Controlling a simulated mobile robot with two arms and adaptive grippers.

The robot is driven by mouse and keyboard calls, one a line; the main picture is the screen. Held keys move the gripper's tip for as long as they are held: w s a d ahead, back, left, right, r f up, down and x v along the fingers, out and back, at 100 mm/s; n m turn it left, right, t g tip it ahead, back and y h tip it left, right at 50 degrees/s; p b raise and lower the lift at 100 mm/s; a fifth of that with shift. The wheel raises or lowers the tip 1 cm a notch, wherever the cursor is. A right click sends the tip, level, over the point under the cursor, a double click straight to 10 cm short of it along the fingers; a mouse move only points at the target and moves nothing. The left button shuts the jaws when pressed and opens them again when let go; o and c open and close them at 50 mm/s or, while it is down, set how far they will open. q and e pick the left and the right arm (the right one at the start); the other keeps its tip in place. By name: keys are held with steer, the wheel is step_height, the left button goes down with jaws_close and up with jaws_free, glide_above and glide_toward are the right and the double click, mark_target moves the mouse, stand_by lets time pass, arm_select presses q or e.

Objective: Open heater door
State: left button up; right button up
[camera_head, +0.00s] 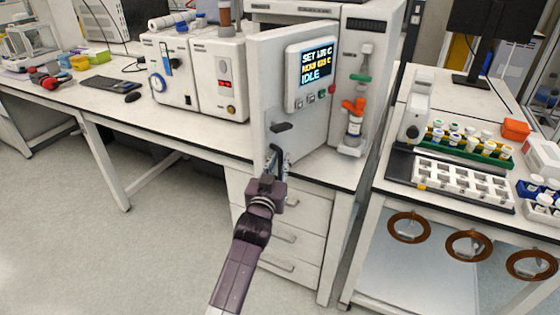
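The heater (370,55) is a tall white unit on the bench in the middle of the head view. Its pale door (268,75) carries a display (314,63) that reads "IDLE" on its lowest line, with small buttons below. The door stands at an angle to the unit; I cannot tell how far it is open. A dark handle (281,127) sticks out low on the door. My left gripper (277,157) is just below this handle, in front of the door's lower part. Its fingers are small and dark, and contact is unclear. My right gripper is out of view.
A white instrument with a blue dial (168,75) and another with a red display (222,75) stand left of the heater. Drawers (292,240) are under the bench. A side table at right holds a green vial rack (465,151). The floor at left is clear.

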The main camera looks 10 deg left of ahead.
arm_select(q)
steer(key=s, duration=1.2)
steer(key=shift+a, duration=0.15)
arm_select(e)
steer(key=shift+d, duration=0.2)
